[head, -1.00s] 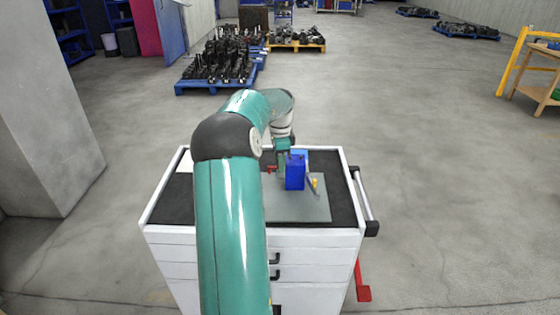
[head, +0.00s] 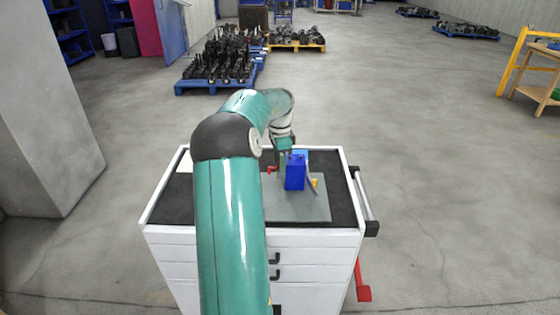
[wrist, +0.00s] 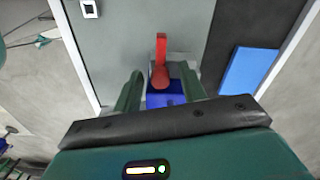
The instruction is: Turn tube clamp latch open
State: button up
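The tube clamp shows as a blue block (head: 295,173) on a grey plate on the cart, with a small yellow part (head: 314,183) and a thin grey bar at its right. In the wrist view, a red lever (wrist: 160,62) stands out from the clamp's blue body (wrist: 165,97). My gripper (wrist: 160,76) is open, with its two green fingers apart on either side of the lever's base. Whether a finger touches it I cannot tell.
The white cart (head: 300,242) has a dark top and a grey plate (head: 315,208). A light blue flat piece (wrist: 249,76) lies to the right in the wrist view. A concrete pillar (head: 45,120) stands at left.

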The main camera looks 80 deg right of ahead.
notch_tip(320, 180, up, 14)
dwell(0.6)
jog(key=shift+f, duration=0.1)
dwell(0.4)
